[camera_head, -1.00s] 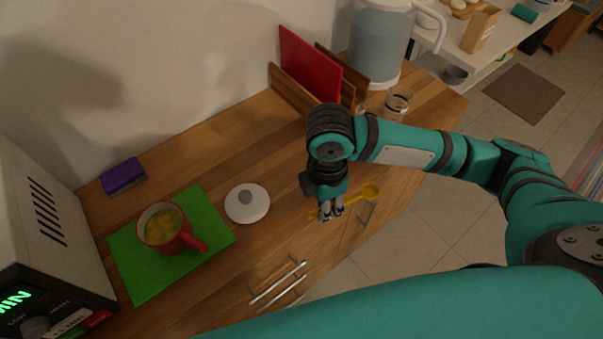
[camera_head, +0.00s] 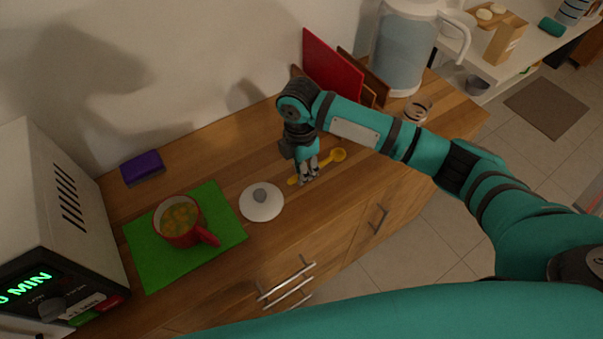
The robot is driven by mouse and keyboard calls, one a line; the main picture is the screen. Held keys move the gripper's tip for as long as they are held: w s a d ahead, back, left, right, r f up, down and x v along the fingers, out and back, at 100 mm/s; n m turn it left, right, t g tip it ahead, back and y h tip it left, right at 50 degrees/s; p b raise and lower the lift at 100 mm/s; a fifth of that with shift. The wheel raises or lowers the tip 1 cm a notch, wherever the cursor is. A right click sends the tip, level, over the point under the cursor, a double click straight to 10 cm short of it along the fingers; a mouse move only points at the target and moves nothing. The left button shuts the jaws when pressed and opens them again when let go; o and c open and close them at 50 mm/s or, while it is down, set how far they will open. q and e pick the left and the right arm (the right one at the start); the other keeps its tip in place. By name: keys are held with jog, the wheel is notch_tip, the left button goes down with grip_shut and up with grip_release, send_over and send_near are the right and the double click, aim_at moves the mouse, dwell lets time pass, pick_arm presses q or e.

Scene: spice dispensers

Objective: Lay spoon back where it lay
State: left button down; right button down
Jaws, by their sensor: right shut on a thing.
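A yellow spoon (camera_head: 339,156) is in my right gripper (camera_head: 308,177). The gripper is shut on its handle. Spoon and gripper are over the wooden counter (camera_head: 240,161), to the right of and slightly behind the white lid (camera_head: 262,203). I cannot tell whether the spoon touches the counter. My left gripper is not in view.
A red pot (camera_head: 178,239) of food stands on a green mat (camera_head: 149,270), left of the lid. A purple sponge (camera_head: 142,168) lies behind. A microwave (camera_head: 45,200) is at left.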

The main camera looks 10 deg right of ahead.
jog(key=shift+w, duration=0.4)
notch_tip(320, 180, down, 2)
jog(key=shift+f+p, duration=0.25)
jog(key=shift+p, duration=0.2)
jog(key=shift+f, duration=0.5)
jog(key=shift+f, duration=0.1)
jog(key=c, duration=1.3)
grip_release()
jog(key=shift+s, duration=0.1)
jog(key=shift+o, duration=0.2)
notch_tip(320, 180, up, 12)
jog(key=b, duration=0.1)
jog(key=shift+w+a+b, duration=0.2)
jog(key=shift+w+b, duration=0.15)
